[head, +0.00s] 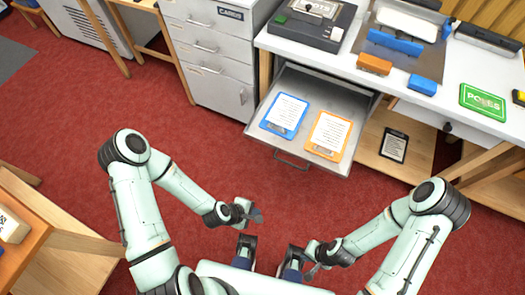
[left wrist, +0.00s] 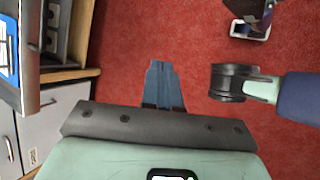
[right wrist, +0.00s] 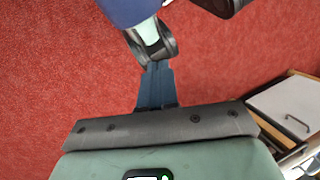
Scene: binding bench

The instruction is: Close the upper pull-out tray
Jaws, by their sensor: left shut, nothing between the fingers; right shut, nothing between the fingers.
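The upper pull-out tray (head: 335,97) is grey metal and stands pulled out from under the white bench top. A blue-framed card (head: 284,115) and an orange-framed card (head: 328,135) lie in it. Its bar handle (head: 292,161) is on the front edge. My left gripper (head: 258,214) is shut and empty, in front of and apart from the tray. Its shut fingers show in the left wrist view (left wrist: 163,70), with part of the tray (left wrist: 38,60) at the left edge. My right gripper (head: 312,271) is shut and empty, lower and farther from the tray.
A grey drawer cabinet (head: 210,65) stands left of the tray. A wooden lower shelf (head: 420,160) holds a dark-framed card (head: 394,145). A drawer with a dark knob (head: 430,120) is right of the tray. Red floor (head: 210,150) is clear before the tray. A wooden table (head: 50,230) stands at lower left.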

